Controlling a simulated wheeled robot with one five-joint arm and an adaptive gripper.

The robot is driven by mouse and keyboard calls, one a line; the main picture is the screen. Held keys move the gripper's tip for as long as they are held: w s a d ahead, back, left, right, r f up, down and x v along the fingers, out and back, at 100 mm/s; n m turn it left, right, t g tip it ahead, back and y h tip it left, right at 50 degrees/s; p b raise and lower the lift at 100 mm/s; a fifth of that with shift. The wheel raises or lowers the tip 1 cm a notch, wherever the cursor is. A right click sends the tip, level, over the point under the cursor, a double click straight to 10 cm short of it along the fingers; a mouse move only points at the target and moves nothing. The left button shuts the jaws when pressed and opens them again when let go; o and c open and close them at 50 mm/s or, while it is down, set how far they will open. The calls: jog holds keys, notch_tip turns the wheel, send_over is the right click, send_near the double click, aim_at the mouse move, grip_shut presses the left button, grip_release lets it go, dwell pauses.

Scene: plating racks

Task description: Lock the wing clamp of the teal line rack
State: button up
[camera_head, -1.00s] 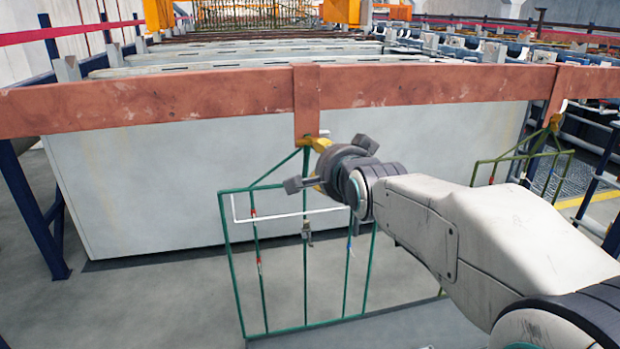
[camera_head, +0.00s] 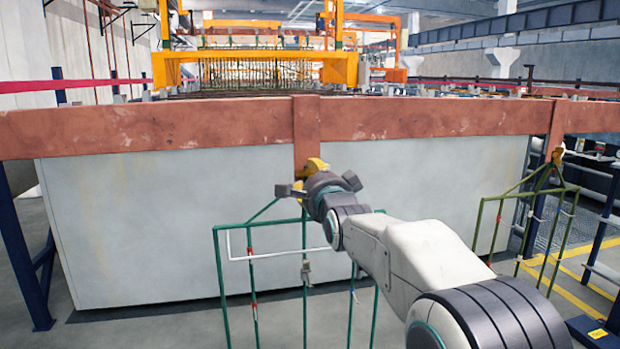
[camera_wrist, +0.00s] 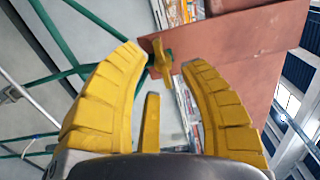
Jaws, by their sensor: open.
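The teal line rack (camera_head: 218,270) is a teal-green wire frame hanging below the copper-coloured bar. Its bars also cross the left of the wrist view (camera_wrist: 62,38). Its yellow wing clamp (camera_wrist: 159,52) is at the rack's top, beside the bar, with a green piece behind it. My gripper (camera_head: 306,172) is at the hanger below the bar, partly hiding the clamp in the head view. In the wrist view my gripper (camera_wrist: 167,58) has its yellow fingers spread and empty. The clamp shows between and just beyond the fingertips; contact cannot be told.
The copper-coloured bar (camera_head: 150,127) spans the view close above my gripper. A pale tank wall (camera_head: 130,225) stands behind the rack. An olive-green rack (camera_head: 482,230) with a yellow clamp hangs at the right. Blue posts (camera_head: 22,250) stand at the left. Orange gantries are far back.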

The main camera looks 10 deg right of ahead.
jog(key=shift+w, duration=1.25)
grip_shut()
